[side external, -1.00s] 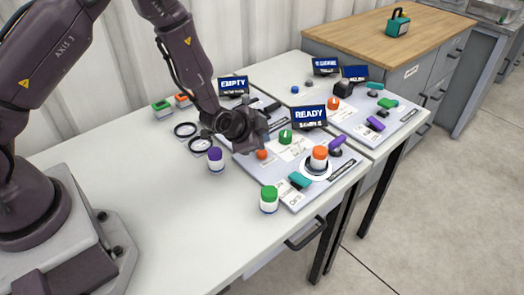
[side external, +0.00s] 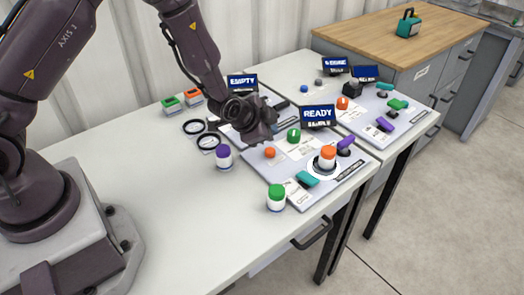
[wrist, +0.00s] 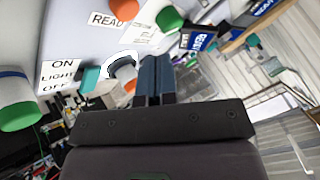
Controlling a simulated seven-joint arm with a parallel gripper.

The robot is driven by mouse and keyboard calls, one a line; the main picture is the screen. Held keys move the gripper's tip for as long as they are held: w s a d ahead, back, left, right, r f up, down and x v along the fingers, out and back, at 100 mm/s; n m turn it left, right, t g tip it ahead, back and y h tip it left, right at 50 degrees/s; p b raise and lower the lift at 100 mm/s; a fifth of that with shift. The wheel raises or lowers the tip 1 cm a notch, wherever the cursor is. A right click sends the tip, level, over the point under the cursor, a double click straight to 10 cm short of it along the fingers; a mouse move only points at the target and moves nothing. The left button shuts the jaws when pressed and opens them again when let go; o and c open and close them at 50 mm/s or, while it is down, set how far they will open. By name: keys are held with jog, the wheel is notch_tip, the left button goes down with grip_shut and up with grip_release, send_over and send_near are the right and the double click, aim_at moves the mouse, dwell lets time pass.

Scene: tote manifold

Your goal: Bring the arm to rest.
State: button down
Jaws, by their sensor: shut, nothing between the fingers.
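My gripper (side external: 268,138) hangs above the near control panel (side external: 270,172), by its back-left part, in the side external view. In the wrist view its two dark fingers (wrist: 155,78) are together with nothing between them. An orange-topped white jar (side external: 327,157) stands upright on the panel's white-ringed round seat, apart from my gripper. It also shows small beyond the fingers in the wrist view (wrist: 122,70). The fingertips are partly lost against the dark arm in the side external view.
A purple-topped jar (side external: 224,158) and a green-topped jar (side external: 276,198) stand left and in front of the panel. A READY display (side external: 318,117) and an EMPTY display (side external: 242,82) rise behind. A second panel (side external: 390,115) lies right.

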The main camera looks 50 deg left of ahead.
jog(key=s, duration=0.1)
jog(key=s+f+n+g, duration=0.1)
jog(key=s+f+g, duration=0.1)
jog(key=shift+s+d+h, duration=0.2)
jog(key=shift+s+h, duration=0.1)
jog(key=s+r+n, duration=0.3)
jog(key=s+r, duration=0.8)
jog(key=r, duration=0.3)
jog(key=s+a+r+n+g, duration=0.1)
jog(key=s+r+n, duration=0.2)
jog(key=s+r, duration=0.9)
notch_tip(320, 180, up, 3)
jog(key=shift+s+f, duration=0.1)
jog(key=shift+s, duration=0.15)
